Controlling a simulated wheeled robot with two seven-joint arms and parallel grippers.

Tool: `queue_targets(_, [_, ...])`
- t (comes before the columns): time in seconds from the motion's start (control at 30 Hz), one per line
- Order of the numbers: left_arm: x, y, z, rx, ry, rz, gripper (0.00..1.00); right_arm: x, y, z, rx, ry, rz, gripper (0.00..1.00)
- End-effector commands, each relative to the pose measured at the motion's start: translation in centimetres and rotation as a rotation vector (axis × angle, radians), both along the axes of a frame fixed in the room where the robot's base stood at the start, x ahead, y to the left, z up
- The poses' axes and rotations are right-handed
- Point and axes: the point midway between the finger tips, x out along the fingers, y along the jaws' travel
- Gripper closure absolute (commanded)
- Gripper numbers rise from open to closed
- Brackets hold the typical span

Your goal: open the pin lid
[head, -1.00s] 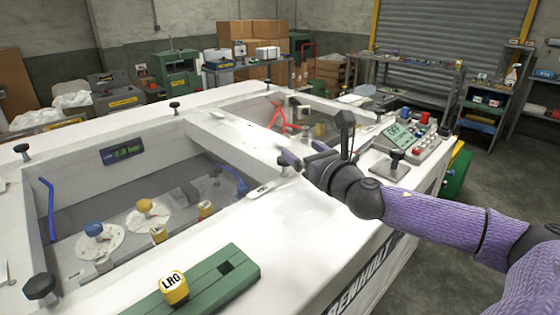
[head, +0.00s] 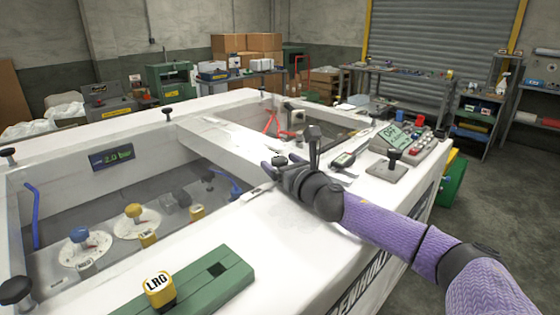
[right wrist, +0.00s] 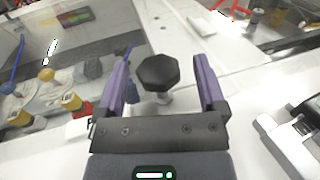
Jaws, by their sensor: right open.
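A white machine (head: 265,235) has two clear-covered compartments. The left cover (head: 75,207) lies over blue and yellow knobs; the right cover (head: 235,112) lies over a red part. Both look closed, and no mark shows which is the pin lid. A black hexagonal knob (right wrist: 163,72) on a short pale stem stands upright between the fingers of my right gripper (right wrist: 165,85) in the right wrist view. The fingers are open, with a gap on each side. In the head view the right gripper (head: 276,168) is over the white strip between the compartments. My left gripper is not in view.
A control box (head: 405,145) reading OFF stands at the right. More black knobs (head: 168,113) stand along the rims. A small handheld gauge (head: 343,160) lies beyond my right wrist.

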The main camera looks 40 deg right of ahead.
Motion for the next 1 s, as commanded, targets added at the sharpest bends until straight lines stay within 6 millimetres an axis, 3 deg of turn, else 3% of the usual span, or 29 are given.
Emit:
queue_targets(0.43, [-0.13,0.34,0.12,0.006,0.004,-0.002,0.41,0.79,-0.01,0.04,-0.001,0.0,0.003,0.13])
queue_targets(0.83, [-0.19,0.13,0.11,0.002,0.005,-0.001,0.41,0.77,-0.01,0.04,-0.001,-0.001,0.003,0.98])
queue_targets(1.0, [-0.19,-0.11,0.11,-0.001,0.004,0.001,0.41,0.77,-0.01,0.04,-0.001,0.0,0.003,1.0])
